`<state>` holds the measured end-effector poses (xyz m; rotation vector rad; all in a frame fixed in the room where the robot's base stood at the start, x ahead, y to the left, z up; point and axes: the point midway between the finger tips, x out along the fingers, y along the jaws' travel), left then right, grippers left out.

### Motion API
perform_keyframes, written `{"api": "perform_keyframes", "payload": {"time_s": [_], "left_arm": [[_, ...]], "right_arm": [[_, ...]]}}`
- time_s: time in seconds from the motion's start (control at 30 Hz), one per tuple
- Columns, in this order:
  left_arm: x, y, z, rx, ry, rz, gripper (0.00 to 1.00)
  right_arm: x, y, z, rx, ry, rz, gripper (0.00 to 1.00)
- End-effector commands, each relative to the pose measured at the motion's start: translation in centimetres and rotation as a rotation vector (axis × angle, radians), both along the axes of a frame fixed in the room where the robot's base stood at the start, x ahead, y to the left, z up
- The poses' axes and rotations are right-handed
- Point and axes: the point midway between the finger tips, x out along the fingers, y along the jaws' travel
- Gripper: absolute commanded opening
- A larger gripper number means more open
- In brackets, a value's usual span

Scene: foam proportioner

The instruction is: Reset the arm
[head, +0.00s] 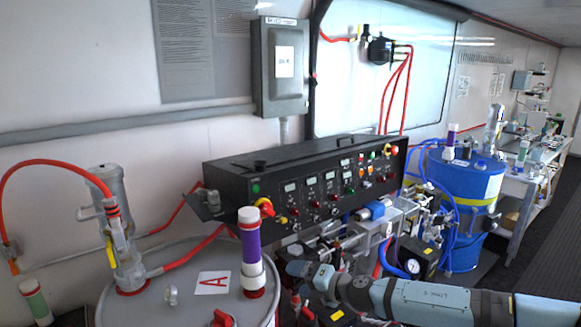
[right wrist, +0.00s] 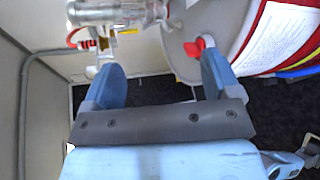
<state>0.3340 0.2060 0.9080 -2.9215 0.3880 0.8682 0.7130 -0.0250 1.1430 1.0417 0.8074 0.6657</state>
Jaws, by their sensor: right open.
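My right arm (head: 420,302) reaches in from the lower right of the head view, in front of the machine. My right gripper (head: 300,269) is at its left end, close to the right side of the drum marked A (head: 190,280). In the right wrist view my right gripper (right wrist: 162,80) shows two blue fingers spread wide apart, with nothing held between them. The drum's top with a red knob (right wrist: 194,47) shows beyond the right finger. My left gripper is in neither view.
A black control panel (head: 310,183) with knobs and displays stands behind the arm. Pump fittings and hoses (head: 375,225) crowd the space beside it. A blue drum (head: 470,195) stands at the right. Dark floor (head: 545,255) is clear at far right.

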Motion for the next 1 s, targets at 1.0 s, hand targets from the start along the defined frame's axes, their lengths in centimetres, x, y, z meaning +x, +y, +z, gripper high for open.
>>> {"api": "perform_keyframes", "payload": {"time_s": [1.0], "left_arm": [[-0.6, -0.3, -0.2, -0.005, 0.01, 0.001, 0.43]], "right_arm": [[-26.8, -5.8, -17.3, 1.183, 1.116, -0.838, 0.83]]}}
